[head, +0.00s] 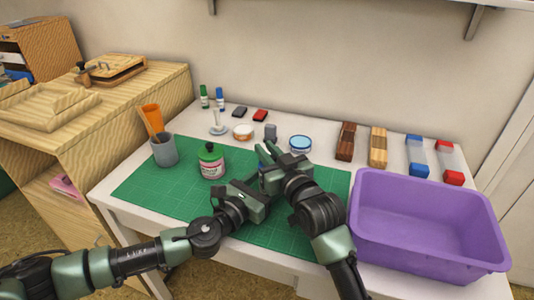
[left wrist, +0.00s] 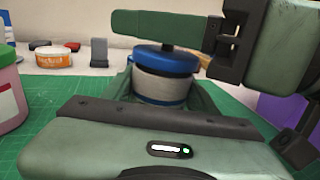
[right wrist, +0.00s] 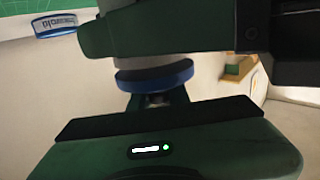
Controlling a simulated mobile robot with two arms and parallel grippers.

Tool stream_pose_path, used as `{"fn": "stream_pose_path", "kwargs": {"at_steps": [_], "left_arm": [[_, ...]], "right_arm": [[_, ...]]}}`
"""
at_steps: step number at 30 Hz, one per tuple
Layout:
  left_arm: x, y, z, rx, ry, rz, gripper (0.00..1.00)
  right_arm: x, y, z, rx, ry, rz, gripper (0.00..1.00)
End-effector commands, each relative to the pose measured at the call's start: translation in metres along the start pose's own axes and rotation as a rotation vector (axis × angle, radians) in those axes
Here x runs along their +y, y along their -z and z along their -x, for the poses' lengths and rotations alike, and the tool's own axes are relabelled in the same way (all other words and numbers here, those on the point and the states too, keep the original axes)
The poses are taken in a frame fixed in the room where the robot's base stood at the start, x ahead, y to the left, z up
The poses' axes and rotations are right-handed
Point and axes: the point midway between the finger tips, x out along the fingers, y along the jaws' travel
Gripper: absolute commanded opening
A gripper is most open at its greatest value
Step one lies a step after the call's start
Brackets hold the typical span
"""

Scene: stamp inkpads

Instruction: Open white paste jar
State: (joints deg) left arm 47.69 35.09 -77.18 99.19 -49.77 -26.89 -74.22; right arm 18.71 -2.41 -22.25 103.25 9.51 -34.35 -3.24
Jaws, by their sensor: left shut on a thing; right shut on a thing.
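The white paste jar (left wrist: 163,88) has a white body and a blue lid (left wrist: 165,59). It stands upright between the fingers of my left gripper (head: 258,192), which is shut on its body. My right gripper (head: 277,168) comes in from the other side at lid height and is shut on the lid. In the right wrist view the blue lid (right wrist: 155,76) shows between my right fingers. In the head view the grippers hide most of the jar.
A pink-labelled jar (head: 211,163) with a green cap and a grey cup (head: 165,150) stand left on the green mat (head: 140,190). A blue-rimmed round tin (head: 300,144) stands behind my right gripper. A purple bin (head: 430,240) takes up the right side.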

Motion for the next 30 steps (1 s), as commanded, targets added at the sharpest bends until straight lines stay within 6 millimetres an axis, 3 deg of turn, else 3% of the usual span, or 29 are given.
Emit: {"fn": "stream_pose_path", "kwargs": {"at_steps": [17,25,30], "left_arm": [[0.001,0.0,0.0,0.0,-0.001,-0.001,0.0],[0.001,0.0,0.0,0.001,-0.001,-0.001,0.0],[0.001,0.0,0.0,0.001,-0.001,-0.001,0.0]], "right_arm": [[0.0,0.01,0.001,0.002,0.0,0.0,0.0],[0.0,0.042,0.002,0.004,0.0,0.001,0.0],[0.0,0.049,0.003,0.001,0.0,0.0,0.0]]}}
